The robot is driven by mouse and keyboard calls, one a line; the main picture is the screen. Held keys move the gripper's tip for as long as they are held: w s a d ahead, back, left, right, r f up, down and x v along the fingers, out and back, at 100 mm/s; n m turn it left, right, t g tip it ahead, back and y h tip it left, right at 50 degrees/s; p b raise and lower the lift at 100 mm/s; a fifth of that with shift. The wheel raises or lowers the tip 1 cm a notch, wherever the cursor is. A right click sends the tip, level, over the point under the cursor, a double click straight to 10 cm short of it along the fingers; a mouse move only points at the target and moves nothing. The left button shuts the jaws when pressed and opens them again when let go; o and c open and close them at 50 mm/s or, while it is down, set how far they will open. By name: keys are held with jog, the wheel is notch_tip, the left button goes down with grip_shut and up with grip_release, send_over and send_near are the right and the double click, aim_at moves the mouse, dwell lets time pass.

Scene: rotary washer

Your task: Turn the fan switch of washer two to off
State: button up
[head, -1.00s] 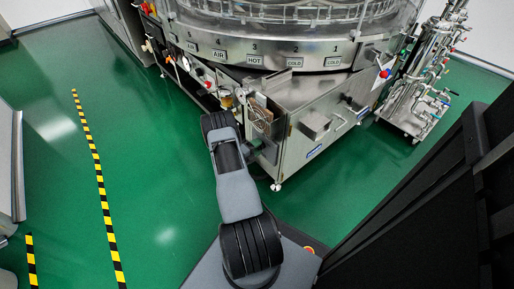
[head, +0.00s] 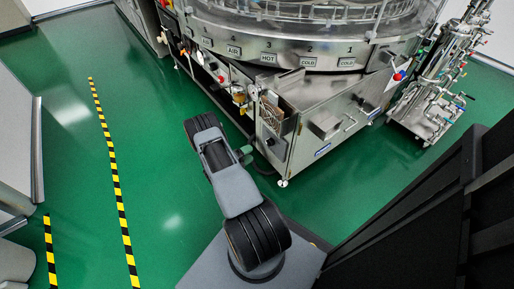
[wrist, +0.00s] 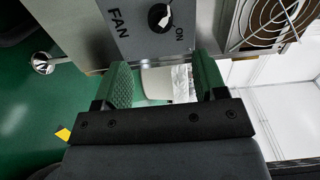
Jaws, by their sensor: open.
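The fan switch (wrist: 159,17), a round dark knob with a pale pointer, sits on a grey panel at the top of the wrist view, beside the printed words FAN and ON. In the head view the washer (head: 300,60) stands beyond my arm. Green of my gripper (head: 246,155) shows beside its front corner.
A round fan grille (wrist: 272,22) is right of the switch. A shiny round metal part (wrist: 42,62) is at the left. A pipe rack (head: 435,95) stands right of the washer. Open green floor (head: 160,170) lies left, with yellow-black tape (head: 113,165).

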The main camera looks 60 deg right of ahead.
jog(key=shift+v, duration=1.5)
